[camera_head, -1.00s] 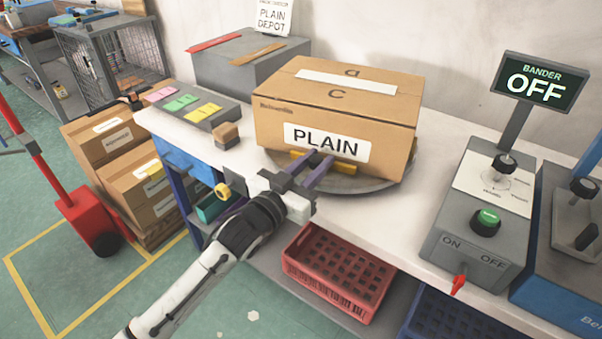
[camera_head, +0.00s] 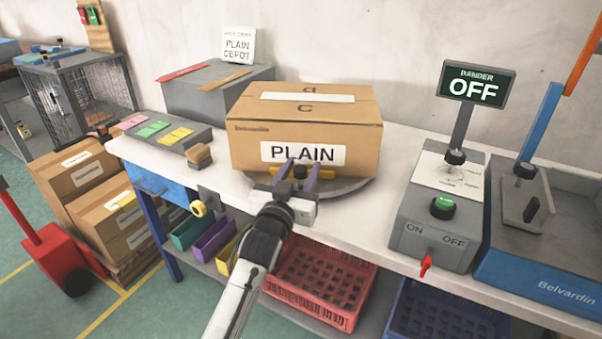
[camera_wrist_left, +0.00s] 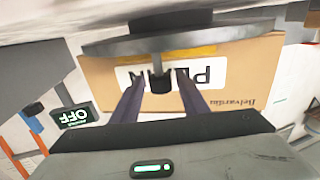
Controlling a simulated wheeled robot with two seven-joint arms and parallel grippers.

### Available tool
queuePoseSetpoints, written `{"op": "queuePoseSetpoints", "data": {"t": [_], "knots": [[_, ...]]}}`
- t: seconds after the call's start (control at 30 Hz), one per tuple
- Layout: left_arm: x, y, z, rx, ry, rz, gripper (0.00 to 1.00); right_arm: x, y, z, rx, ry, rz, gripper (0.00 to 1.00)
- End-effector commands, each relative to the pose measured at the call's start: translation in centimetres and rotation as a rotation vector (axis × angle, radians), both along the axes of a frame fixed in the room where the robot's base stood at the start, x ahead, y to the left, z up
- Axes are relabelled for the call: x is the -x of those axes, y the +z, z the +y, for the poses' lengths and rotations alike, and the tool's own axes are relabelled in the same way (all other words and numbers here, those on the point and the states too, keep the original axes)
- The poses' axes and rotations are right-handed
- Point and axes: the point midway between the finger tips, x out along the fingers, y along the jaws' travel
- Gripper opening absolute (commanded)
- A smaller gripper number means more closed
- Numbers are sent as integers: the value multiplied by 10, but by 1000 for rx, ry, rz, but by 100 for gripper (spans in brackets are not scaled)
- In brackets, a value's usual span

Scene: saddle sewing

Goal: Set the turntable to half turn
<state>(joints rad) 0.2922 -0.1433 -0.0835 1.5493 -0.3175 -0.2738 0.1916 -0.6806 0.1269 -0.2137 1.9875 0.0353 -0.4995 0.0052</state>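The turntable (camera_head: 348,187) is a grey disc on the workbench, with a cardboard box (camera_head: 340,125) labelled PLAIN on top. The wrist view is upside down; it shows the turntable rim (camera_wrist_left: 200,36), the box (camera_wrist_left: 262,75) and a black knob (camera_wrist_left: 160,86) on a short stem at the disc. My left gripper (camera_head: 299,172) is at the front of the turntable, its fingers pointing at the box. In the wrist view the left gripper (camera_wrist_left: 160,92) is open, with the knob between its fingers and a gap on each side. My right gripper is out of view.
A control box (camera_head: 430,225) with a selector knob, green button and red ON/OFF lever stands to the right, under a BANDER OFF sign (camera_head: 473,84). A small brown block (camera_head: 199,155) and a card tray (camera_head: 160,133) are left of the turntable. A red crate (camera_head: 325,290) sits below.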

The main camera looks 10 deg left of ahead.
Motion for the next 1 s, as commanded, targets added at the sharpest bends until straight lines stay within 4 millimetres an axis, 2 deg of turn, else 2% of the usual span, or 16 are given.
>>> {"op": "queuePoseSetpoints", "data": {"t": [0.27, 0.37, 0.47, 0.8, 1.0], "knots": [[0, -5, 0, 1, 0, 10, 43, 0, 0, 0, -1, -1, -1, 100], [0, 0, 0, 0, 0, 9, 43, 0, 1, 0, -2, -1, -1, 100], [0, 14, 0, 0, 1, 7, 43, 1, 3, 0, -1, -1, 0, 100], [0, 78, 0, 0, 0, 5, 43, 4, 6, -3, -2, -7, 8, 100], [0, 95, 0, 0, 0, 7, 43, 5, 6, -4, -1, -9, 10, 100]]}}
